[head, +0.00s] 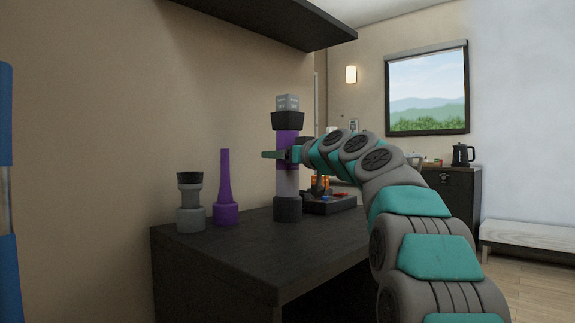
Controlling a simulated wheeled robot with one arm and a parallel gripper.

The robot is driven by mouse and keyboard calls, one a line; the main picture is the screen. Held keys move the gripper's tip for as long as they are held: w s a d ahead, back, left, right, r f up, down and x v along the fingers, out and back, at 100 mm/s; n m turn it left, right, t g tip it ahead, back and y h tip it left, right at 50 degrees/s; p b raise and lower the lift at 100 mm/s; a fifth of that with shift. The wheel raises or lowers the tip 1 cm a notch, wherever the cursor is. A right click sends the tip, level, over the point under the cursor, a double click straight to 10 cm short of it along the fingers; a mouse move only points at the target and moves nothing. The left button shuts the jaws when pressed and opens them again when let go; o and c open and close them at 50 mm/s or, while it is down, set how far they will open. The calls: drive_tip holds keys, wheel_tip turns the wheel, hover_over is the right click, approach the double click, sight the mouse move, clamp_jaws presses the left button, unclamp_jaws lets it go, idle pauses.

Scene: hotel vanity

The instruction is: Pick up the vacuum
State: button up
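The vacuum (288,180) is a tall upright cylinder with a purple and grey body, dark bands and a light grey top. It stands on the dark vanity top (250,245). My gripper (277,155) is at the upper purple part of the vacuum, reaching in from the right. One teal finger crosses in front of the body and points left. The other finger is hidden, so I cannot tell whether the gripper is closed on the vacuum or only around it.
A purple tapered nozzle (225,195) and a grey nozzle piece (190,205) stand left of the vacuum. A dark tray (330,206) with small items lies behind to the right. A dark shelf (275,20) overhangs above. A kettle (462,154) stands on a far cabinet (458,190).

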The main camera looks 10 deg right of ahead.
clamp_jaws()
drive_tip(key=shift+r, duration=0.1)
